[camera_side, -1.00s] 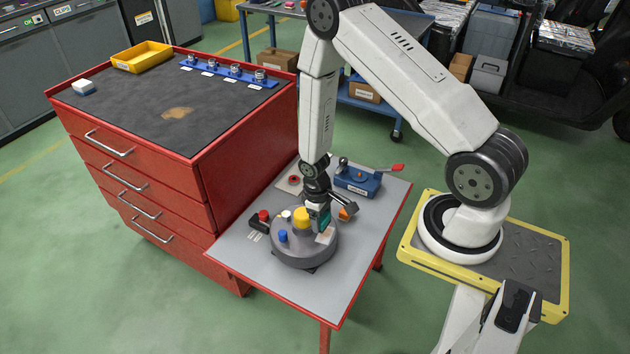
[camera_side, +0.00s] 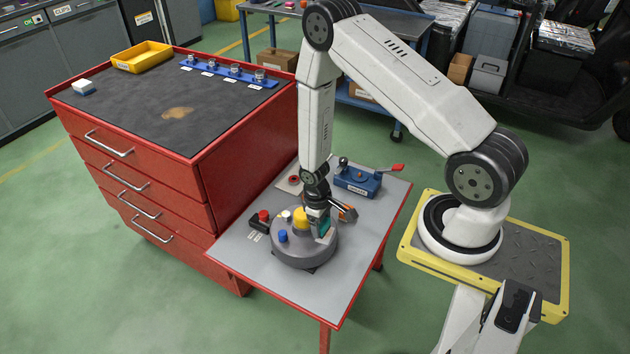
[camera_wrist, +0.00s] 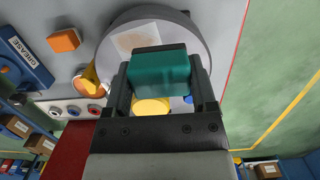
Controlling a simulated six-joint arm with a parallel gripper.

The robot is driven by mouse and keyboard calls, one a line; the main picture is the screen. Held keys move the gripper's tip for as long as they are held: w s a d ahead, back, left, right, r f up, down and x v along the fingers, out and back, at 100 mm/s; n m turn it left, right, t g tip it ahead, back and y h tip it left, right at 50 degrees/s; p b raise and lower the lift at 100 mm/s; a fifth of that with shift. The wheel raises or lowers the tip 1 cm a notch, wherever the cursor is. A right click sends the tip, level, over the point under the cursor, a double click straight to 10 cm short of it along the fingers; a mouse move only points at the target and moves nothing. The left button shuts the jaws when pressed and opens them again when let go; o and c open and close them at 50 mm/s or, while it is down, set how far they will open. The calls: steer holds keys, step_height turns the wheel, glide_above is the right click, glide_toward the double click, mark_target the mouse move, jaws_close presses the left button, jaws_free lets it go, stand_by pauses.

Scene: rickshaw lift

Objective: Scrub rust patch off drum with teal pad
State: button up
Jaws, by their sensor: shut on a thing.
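The grey round drum (camera_side: 292,254) stands on the small table, with a yellow cap (camera_side: 301,218) and a blue cap (camera_side: 283,236) on top. My gripper (camera_side: 319,217) is over the drum's right part, shut on the teal pad (camera_side: 323,228). In the wrist view the teal pad (camera_wrist: 160,72) sits between both fingers, over the drum (camera_wrist: 187,38). A pale tan rust patch (camera_wrist: 137,36) shows on the drum top just beyond the pad; the pad overlaps its near edge in this view. I cannot tell whether the pad touches the drum.
A blue grease box (camera_side: 357,182) with a red lever stands behind the drum. An orange block (camera_wrist: 64,40) lies beside the drum. A black item with a red knob (camera_side: 263,217) is at its left. The red drawer cabinet (camera_side: 228,180) borders the table. The table's front is clear.

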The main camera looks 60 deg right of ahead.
mark_target(324, 240)
steer(key=shift+f, duration=2)
step_height(324, 240, down, 2)
steer(key=shift+f, duration=0.1)
steer(key=shift+w+d, duration=0.15)
steer(key=shift+d, duration=0.65)
steer(key=shift+c, duration=0.6)
steer(key=shift+w+d, duration=0.2)
steer(key=shift+d, duration=1.1)
steer(key=shift+w+d, duration=0.2)
steer(key=shift+d, duration=1.1)
steer(key=shift+s+a, duration=0.15)
steer(key=shift+a, duration=0.95)
steer(key=shift+s+a, duration=0.2)
steer(key=shift+a, duration=0.85)
steer(key=shift+s+a, duration=0.15)
steer(key=shift+a, duration=1.2)
steer(key=shift+d+r, duration=0.1)
steer(key=shift+r, duration=4.05)
